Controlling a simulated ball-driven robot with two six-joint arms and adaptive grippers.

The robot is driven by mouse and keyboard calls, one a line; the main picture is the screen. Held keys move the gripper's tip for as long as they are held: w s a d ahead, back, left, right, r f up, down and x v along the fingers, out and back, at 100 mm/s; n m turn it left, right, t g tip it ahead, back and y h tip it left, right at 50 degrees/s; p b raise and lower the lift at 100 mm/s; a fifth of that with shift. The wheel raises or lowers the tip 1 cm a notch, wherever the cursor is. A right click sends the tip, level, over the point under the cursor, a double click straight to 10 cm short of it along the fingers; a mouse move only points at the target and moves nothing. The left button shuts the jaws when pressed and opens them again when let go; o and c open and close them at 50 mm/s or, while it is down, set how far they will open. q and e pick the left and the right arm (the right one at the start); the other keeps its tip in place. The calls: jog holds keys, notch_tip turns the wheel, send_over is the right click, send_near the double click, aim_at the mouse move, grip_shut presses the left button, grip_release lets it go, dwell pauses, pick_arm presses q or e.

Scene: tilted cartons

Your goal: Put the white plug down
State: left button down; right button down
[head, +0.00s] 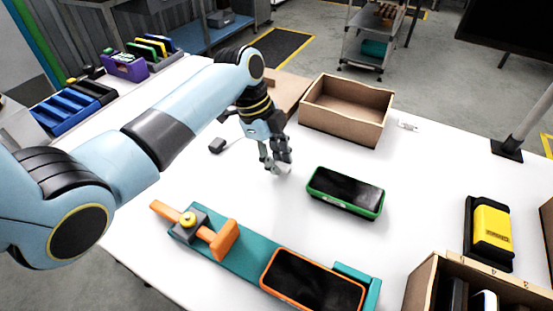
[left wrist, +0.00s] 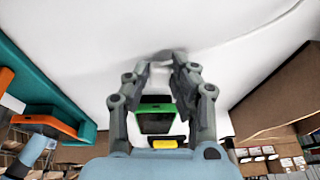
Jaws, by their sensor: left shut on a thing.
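My left gripper (head: 277,168) reaches down over the middle of the white table, its fingers closed together. A small pale piece at its fingertips, seemingly the white plug (head: 284,169), is low at the table surface; I cannot tell whether it touches. My right gripper is not in view.
A green-framed black device (head: 345,191) lies just right of the gripper. An open carton (head: 345,121) stands behind, a small white item (head: 407,126) beside it. A teal fixture (head: 240,260) with an orange device (head: 313,281) is in front. A yellow-black device (head: 489,230) lies right.

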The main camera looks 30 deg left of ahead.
pick_arm(q)
jog(key=shift+f, duration=0.6)
jog(key=c, duration=1.1)
grip_release()
jog(key=shift+r, duration=0.15)
jog(key=v, duration=1.3)
jog(key=shift+d, duration=0.15)
